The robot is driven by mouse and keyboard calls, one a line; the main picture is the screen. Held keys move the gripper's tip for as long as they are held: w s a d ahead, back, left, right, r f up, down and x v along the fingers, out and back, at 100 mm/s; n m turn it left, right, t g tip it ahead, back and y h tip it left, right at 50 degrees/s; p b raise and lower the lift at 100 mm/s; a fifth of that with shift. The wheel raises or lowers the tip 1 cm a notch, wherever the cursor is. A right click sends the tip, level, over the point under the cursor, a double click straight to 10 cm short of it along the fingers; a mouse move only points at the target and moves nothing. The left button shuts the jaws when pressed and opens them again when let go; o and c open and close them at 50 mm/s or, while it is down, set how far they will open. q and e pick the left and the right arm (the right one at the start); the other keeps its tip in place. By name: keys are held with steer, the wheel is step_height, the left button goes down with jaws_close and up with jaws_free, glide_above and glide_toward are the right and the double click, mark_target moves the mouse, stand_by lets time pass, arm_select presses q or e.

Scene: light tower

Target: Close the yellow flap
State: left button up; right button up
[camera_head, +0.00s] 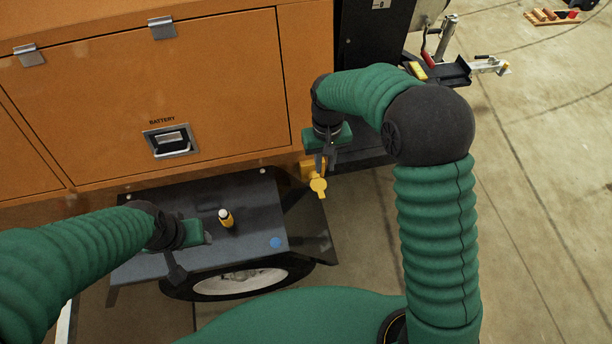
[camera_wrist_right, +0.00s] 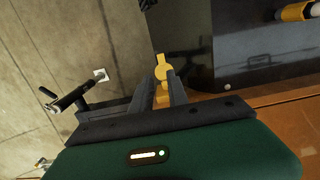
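The yellow flap (camera_head: 318,186) sticks out below the lower right corner of the orange cabinet, beside a yellow block. In the right wrist view the flap (camera_wrist_right: 163,70) shows just beyond my fingertips, with more yellow behind it between the fingers. My right gripper (camera_head: 328,165) is just above the flap, pointing down. Its two fingers (camera_wrist_right: 163,80) stand apart in the wrist view; I cannot tell whether they touch the yellow part. My left gripper (camera_head: 178,275) hangs over the dark fender, away from the flap; its finger opening is not clear.
The orange cabinet (camera_head: 220,85) with a battery latch (camera_head: 170,142) fills the upper left. The dark fender (camera_head: 255,205) carries a yellow-and-white cylinder (camera_head: 226,218) above the wheel (camera_head: 240,281). A trailer hitch (camera_head: 455,70) is at upper right.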

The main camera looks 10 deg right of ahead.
mark_target(322, 195)
steer(key=shift+a+f, duration=0.1)
steer(key=shift+f, duration=0.25)
steer(key=shift+c, duration=1.1)
steer(key=f+b, duration=0.1)
steer(key=f, duration=0.5)
steer(key=f+b, duration=0.1)
steer(key=f, duration=0.6)
steer(key=shift+s+f, duration=0.2)
steer(key=shift+f, duration=0.05)
jaws_close()
arm_select(q)
steer(key=shift+x, duration=0.85)
